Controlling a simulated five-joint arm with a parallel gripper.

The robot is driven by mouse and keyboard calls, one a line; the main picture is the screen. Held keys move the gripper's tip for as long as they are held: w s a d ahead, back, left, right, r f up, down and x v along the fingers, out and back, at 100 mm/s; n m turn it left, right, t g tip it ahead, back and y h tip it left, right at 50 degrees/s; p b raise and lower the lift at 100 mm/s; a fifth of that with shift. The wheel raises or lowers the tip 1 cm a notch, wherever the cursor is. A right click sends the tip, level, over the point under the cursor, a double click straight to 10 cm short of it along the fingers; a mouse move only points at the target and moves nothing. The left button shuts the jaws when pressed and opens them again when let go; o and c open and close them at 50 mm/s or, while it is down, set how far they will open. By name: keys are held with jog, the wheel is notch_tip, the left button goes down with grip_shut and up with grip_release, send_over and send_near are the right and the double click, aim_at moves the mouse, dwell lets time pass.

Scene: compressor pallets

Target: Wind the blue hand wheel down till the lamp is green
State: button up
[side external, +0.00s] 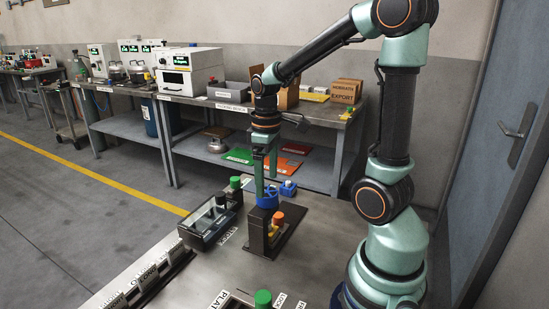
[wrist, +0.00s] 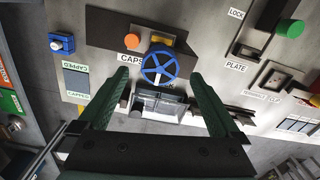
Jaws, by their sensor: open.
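The blue hand wheel (wrist: 160,64) lies flat on top of a dark press stand (side external: 257,236) marked CAPS, and it also shows in the side view (side external: 267,197). My gripper (wrist: 160,78) is open above the stand, fingers pointing down. In the wrist view the wheel shows between the two fingers, with space on both sides. In the side view the fingertips (side external: 265,186) are close at the wheel; I cannot tell if they touch it. An orange round part (wrist: 130,31) sits beside the wheel. No lamp is clearly identifiable, and I see no certain lit green on the stand.
A clear-lidded dark box (side external: 211,220) stands left of the press. A small blue block (side external: 289,188) sits behind it. A green knob (wrist: 290,33) stands by the LOCK label. A back bench (side external: 215,105) holds boxes and instruments.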

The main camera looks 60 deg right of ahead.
aim_at(267, 192)
jog(key=shift+f, duration=1.55)
jog(key=c, duration=1.4)
